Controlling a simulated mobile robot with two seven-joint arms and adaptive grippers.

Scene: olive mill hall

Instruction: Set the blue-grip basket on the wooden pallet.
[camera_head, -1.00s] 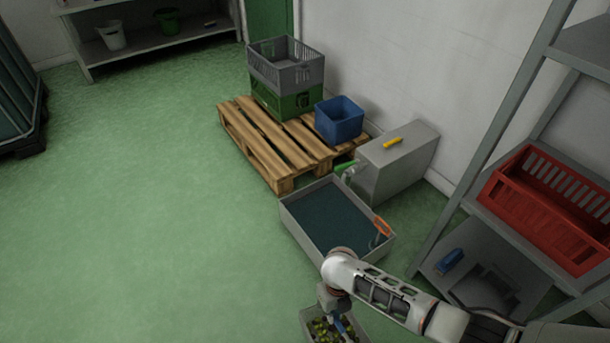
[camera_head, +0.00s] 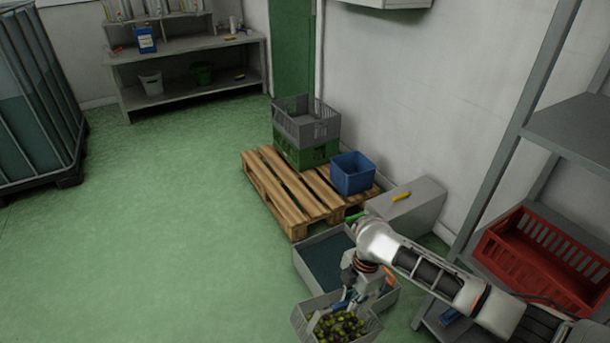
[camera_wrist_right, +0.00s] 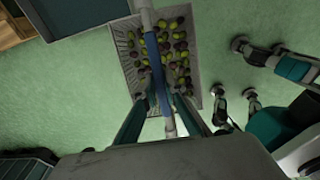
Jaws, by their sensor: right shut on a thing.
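The blue-grip basket (camera_head: 303,327) is a light grey basket full of green and dark olives, at the bottom of the head view. My right gripper (camera_head: 346,302) is above it, shut on its blue grip (camera_wrist_right: 164,75). In the right wrist view the basket's perforated floor and olives show below the fingers, over green floor. The wooden pallet (camera_head: 280,200) lies farther off, near the wall, beyond the grey tub. The basket is apart from it. My left gripper is not clearly seen in either view.
On the pallet stand a grey crate (camera_head: 305,125) over a green crate (camera_head: 308,158), and a blue bin (camera_head: 352,175). The pallet's left and front slats are bare. A grey tub (camera_head: 310,262) and a grey box (camera_head: 415,208) lie before it. A shelf with a red crate (camera_head: 535,262) is right.

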